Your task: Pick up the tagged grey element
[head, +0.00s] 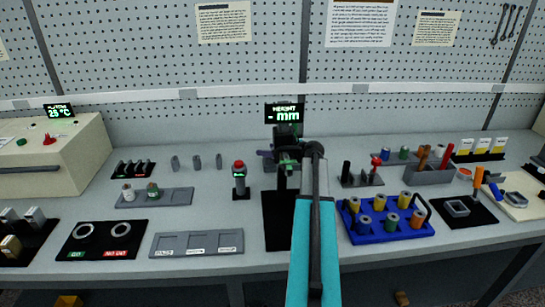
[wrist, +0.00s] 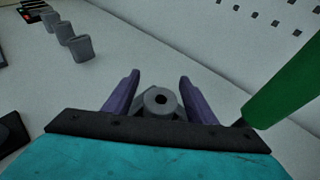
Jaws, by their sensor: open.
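My gripper (head: 280,154) is at the middle of the bench in the head view, in front of the height display. In the wrist view its two purple fingers (wrist: 158,92) are apart. A grey round piece with a dark central hole (wrist: 158,101) shows between them, low down; I cannot tell whether it is a loose element or a fixed part. Several plain grey upright pieces (head: 197,163) stand in a row left of my gripper. They also show at the upper left of the wrist view (wrist: 80,48). No tag is readable on any of them.
A black post with a red top (head: 239,180) stands left of my arm. A grey tray (head: 178,199) holds two small cylinders. A green bar (wrist: 285,90) crosses the right of the wrist view.

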